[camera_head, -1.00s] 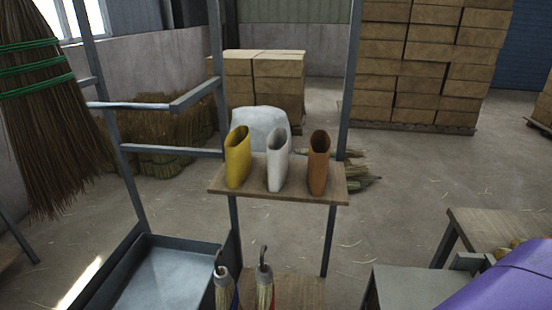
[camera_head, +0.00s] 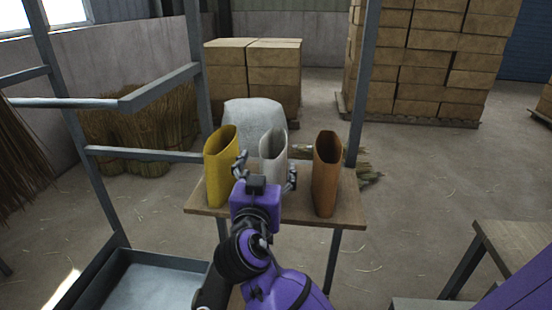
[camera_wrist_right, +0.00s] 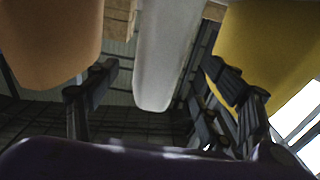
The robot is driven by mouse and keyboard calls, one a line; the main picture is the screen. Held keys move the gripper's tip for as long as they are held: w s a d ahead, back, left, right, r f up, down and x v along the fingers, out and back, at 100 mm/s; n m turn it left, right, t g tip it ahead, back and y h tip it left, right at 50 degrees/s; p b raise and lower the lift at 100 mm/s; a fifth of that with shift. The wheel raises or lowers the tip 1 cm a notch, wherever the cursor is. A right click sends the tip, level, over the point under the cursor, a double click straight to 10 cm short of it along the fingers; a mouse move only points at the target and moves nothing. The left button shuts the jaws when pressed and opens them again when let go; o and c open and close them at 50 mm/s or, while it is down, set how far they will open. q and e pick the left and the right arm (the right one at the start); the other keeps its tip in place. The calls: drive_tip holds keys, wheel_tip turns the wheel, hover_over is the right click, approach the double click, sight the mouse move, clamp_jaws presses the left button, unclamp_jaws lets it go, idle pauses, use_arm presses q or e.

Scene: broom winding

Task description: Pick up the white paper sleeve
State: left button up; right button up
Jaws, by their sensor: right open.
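The white paper sleeve (camera_head: 272,143) stands upright and open-topped on a small wooden shelf (camera_head: 345,208), between a yellow sleeve (camera_head: 221,168) and a brown sleeve (camera_head: 326,175). My right gripper (camera_head: 267,170) is open in front of the white sleeve, one finger toward each side of it, and hides its lower part. In the right wrist view the white sleeve (camera_wrist_right: 163,55) shows between the two spread fingers; I cannot tell whether they touch it. The brown sleeve (camera_wrist_right: 52,38) and yellow sleeve (camera_wrist_right: 270,45) flank the fingers there. My left gripper is not in view.
The shelf sits in a grey metal frame (camera_head: 196,75) with a metal tray (camera_head: 155,280) at lower left. A pale, rounded bundle (camera_head: 255,115) stands behind. Stacked cardboard boxes (camera_head: 430,70) are at the back. A wooden bench (camera_head: 515,245) is at right.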

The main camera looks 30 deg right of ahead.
drive_tip(key=shift+w+d+r, duration=0.1)
drive_tip(key=shift+w+d, duration=0.05)
drive_tip(key=shift+w+d+r, duration=0.1)
drive_tip(key=shift+w+d, duration=0.05)
drive_tip(key=shift+w, duration=0.05)
drive_tip(key=shift+p+x, duration=0.4)
drive_tip(key=shift+x, duration=0.75)
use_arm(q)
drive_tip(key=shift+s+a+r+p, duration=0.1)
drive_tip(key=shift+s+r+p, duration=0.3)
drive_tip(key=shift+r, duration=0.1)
use_arm(e)
drive_tip(key=x, duration=0.4)
drive_tip(key=shift+w+d+f, duration=0.1)
drive_tip(key=shift+d+f, duration=0.1)
drive_tip(key=shift+f, duration=0.15)
drive_tip(key=shift+c, duration=0.4)
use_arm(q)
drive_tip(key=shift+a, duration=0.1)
use_arm(e)
drive_tip(key=c, duration=0.9)
